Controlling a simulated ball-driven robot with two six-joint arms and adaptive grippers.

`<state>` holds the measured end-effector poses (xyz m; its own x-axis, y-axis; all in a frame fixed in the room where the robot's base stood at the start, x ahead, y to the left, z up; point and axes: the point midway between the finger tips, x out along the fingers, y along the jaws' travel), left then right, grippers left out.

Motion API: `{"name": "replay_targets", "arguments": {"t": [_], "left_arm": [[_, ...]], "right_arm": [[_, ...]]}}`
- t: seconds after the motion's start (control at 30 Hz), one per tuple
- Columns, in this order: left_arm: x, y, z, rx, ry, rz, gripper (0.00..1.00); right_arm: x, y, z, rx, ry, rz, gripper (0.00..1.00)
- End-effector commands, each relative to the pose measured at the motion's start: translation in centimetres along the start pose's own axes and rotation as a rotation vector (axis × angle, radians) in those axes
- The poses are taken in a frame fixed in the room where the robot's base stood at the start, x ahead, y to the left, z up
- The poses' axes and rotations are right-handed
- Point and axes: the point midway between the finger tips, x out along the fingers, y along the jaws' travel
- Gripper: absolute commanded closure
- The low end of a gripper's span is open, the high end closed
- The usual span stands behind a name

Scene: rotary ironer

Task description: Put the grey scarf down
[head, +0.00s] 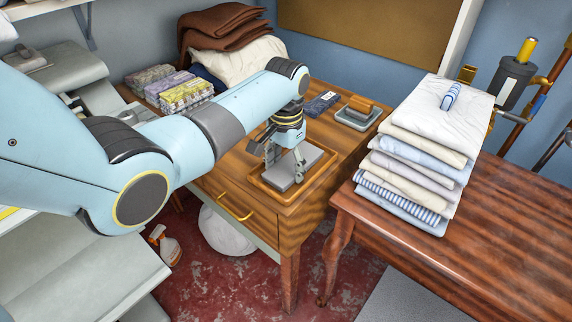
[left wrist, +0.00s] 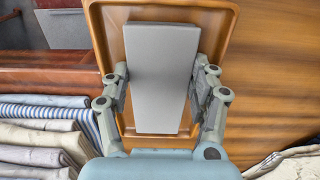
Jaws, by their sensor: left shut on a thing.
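The grey scarf (head: 282,180) is a flat, folded grey slab. It also shows in the left wrist view (left wrist: 160,70), lengthwise between the fingers. My left gripper (head: 285,166) points down over the wooden tray (head: 286,202) and is shut on the scarf, one finger at each long side. The scarf lies within the tray's outline; I cannot tell whether it touches the tray floor. The tray's raised rim shows around it in the left wrist view (left wrist: 222,25). My right gripper is out of view.
The tray stands on a wooden desk (head: 262,222). A small box (head: 321,104) and a grey dish with a wooden-topped item (head: 359,112) lie behind it. Folded linens (head: 418,150) are stacked on the reddish table at right. Patterned bundles (head: 186,96) and brown cloths (head: 222,30) are behind my arm.

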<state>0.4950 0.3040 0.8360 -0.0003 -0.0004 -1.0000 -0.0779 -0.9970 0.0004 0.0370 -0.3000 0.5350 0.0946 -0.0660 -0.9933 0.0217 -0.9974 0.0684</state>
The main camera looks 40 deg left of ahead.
Motion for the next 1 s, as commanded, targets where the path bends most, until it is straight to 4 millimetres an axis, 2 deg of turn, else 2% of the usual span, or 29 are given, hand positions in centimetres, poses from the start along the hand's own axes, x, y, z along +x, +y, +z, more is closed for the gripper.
{"name": "replay_targets", "arguments": {"t": [0.07, 0.1, 0.17, 0.43, 0.57, 1.0], "left_arm": [[0.2, 0.0, 0.0, 0.0, 0.0, 0.0, 0.71], [0.3, 0.0, 0.0, 0.0, 0.0, 0.0, 0.38], [0.2, 0.0, 0.0, 0.0, 0.0, 0.0, 0.3], [0.1, 0.0, 0.0, 0.0, 0.0, 0.0, 0.3], [-0.9, 0.0, -0.1, 0.0, 0.004, -0.001, 0.3], [-10.0, 0.0, -0.1, 0.0, 0.004, -0.001, 0.3]], "right_arm": [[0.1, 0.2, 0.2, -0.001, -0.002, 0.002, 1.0], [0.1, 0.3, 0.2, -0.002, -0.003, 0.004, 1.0], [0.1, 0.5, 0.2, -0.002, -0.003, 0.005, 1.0], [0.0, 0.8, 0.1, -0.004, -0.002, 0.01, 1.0], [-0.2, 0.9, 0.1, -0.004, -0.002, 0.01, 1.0], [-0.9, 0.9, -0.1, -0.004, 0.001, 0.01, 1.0]]}}
